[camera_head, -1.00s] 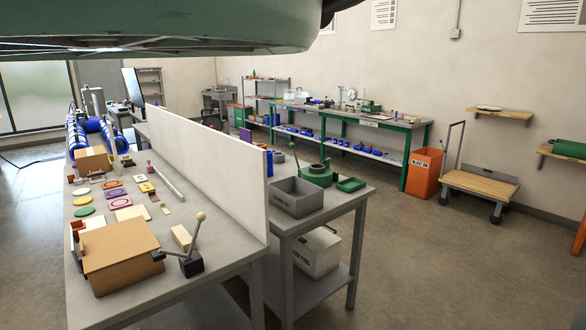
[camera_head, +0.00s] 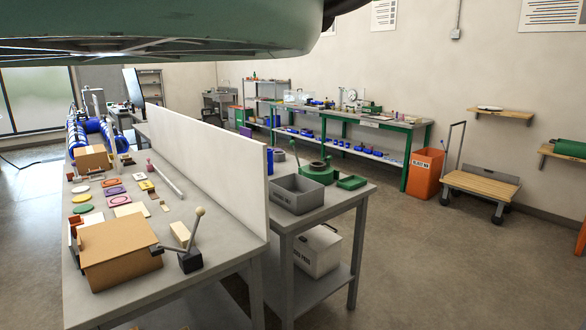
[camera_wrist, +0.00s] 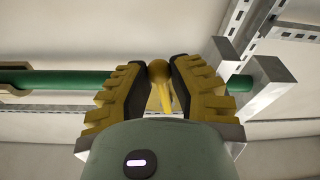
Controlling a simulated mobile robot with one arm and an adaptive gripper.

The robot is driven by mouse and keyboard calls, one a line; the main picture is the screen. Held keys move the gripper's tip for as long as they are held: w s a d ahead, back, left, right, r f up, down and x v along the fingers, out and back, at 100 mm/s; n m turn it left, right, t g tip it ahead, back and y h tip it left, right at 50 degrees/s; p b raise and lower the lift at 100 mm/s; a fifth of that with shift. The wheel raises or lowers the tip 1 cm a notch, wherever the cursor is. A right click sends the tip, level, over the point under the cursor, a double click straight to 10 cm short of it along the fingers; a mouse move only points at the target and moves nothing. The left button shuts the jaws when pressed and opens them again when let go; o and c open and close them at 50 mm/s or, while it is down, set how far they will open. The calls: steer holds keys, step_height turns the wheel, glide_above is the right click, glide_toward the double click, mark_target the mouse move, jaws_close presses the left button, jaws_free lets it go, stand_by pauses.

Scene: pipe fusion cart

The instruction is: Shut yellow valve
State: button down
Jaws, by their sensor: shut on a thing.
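The yellow valve handle (camera_wrist: 163,92) shows in the wrist view, a thin lever with a round knob at its end. My gripper (camera_wrist: 160,70) is shut on it, with the knob between the two dark-padded fingertips. Behind the handle a green pipe (camera_wrist: 62,83) runs across the picture. The valve's body is hidden behind my gripper. In the head view neither my gripper nor the yellow valve shows.
Metal brackets (camera_wrist: 265,80) and a slotted rail (camera_wrist: 240,22) stand close at the right of my gripper. In the head view a workbench (camera_head: 215,262) with a white divider (camera_head: 205,165) stands at the left. The floor (camera_head: 430,265) at the right is mostly clear.

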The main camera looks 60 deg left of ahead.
steer(key=shift+w+r, duration=0.1)
steer(key=shift+w, duration=0.05)
steer(key=m, duration=0.1)
steer(key=w+m, duration=0.1)
steer(key=shift+w+a+m+g+p, duration=0.15)
steer(key=shift+m+g+p, duration=0.15)
steer(key=shift+m+p, duration=0.1)
jaws_free()
stand_by(0.5)
steer(key=r+v, duration=0.2)
steer(key=v, duration=1.1)
steer(key=shift+a+p, duration=0.45)
steer(key=shift+a, duration=0.15)
